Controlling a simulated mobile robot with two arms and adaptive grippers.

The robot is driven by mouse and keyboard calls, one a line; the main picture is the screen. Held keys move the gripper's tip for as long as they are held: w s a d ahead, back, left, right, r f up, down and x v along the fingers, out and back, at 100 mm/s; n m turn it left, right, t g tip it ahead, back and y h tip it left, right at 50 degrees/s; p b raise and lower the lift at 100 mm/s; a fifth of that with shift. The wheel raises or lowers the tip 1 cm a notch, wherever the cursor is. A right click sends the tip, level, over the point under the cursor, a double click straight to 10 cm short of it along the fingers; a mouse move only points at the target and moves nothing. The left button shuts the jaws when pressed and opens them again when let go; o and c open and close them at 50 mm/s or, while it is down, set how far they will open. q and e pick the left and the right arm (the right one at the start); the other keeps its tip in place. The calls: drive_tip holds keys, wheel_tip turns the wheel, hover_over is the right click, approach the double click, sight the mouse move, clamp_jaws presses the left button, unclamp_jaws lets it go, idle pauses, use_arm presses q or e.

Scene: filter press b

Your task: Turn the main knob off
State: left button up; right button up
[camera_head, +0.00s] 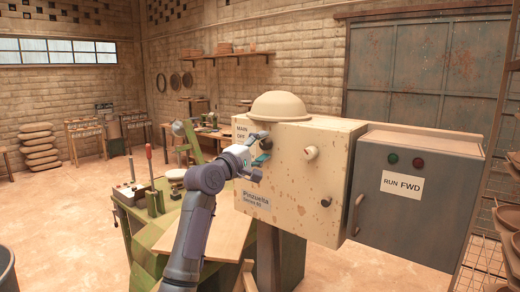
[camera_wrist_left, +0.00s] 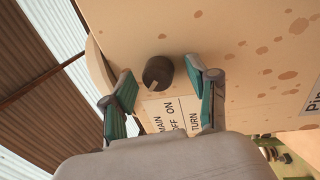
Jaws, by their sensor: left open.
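The main knob (camera_wrist_left: 158,72) is a dark round knob with a pale pointer mark, on the cream face of the control box (camera_head: 322,195). A white label (camera_wrist_left: 180,118) reading MAIN, OFF, ON and TURN is beside it. My left gripper (camera_head: 261,150) is at the box face in the head view, largely covering the knob there. In the left wrist view its open teal-padded fingers (camera_wrist_left: 160,80) stand on both sides of the knob, with visible gaps; contact is not evident. My right gripper is not in view.
Another pale knob (camera_head: 310,152) sticks out of the box to the right of my gripper. A grey cabinet (camera_head: 412,205) labelled RUN FWD stands at the right. A green bench (camera_head: 140,215) with levers is at left.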

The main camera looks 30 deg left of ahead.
use_arm(q)
drive_tip(key=s+a+f, duration=0.1)
drive_tip(key=s, duration=1.1)
drive_tip(key=shift+f, duration=0.35)
drive_tip(key=shift+w+f, duration=0.1)
